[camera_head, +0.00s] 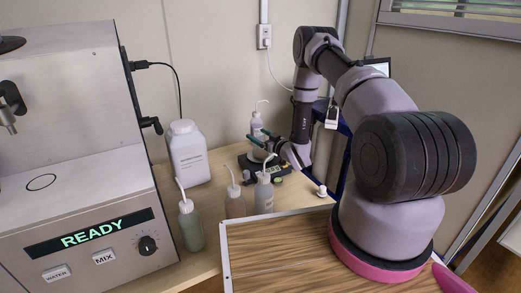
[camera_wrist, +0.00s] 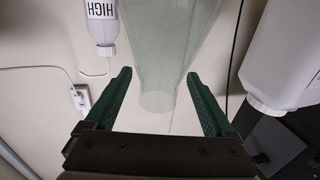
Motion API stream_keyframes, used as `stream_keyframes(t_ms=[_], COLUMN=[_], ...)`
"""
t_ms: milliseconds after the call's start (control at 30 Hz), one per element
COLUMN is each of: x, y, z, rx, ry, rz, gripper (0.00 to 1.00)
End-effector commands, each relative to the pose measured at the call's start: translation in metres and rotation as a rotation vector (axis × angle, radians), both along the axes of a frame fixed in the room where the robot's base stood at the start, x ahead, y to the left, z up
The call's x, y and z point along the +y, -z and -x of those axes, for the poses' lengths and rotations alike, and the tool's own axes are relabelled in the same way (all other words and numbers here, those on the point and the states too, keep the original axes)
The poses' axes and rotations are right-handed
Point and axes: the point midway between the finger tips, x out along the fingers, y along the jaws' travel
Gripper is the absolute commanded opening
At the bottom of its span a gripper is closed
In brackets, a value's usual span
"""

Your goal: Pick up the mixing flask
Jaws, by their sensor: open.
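The mixing flask (camera_wrist: 168,50) is clear, faintly green glass. In the wrist view it appears upside down, its wide body at the top and its narrow neck pointing down the picture. My gripper (camera_wrist: 158,75) is open, with one green finger on each side of the neck and visible gaps between. In the head view my gripper (camera_head: 261,139) is at the back of the bench, above a dark device with a display (camera_head: 262,166). The flask is small and hard to make out there.
A squeeze bottle marked HIGH (camera_wrist: 101,25) stands near the flask. A large white labelled bottle (camera_head: 188,153) is left of my gripper. Several squeeze bottles, including a green one (camera_head: 191,226), stand in front. The analyser (camera_head: 85,180) reads READY at left.

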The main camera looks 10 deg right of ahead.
Motion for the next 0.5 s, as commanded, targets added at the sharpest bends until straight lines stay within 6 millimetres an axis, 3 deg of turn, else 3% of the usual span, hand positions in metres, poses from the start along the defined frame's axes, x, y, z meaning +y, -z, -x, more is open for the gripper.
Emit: stream_keyframes(t_ms=[133,367,400,500], x=[0.007,0.008,0.008,0.008], y=[0.000,0.000,0.000,0.000], z=[-0.014,-0.017,-0.017,-0.017], rx=[-0.001,0.000,0.000,0.000], ry=[0.000,0.002,0.002,0.002], rz=[0.002,0.000,0.000,0.000], gripper=[0.88,0.88,0.84,0.46])
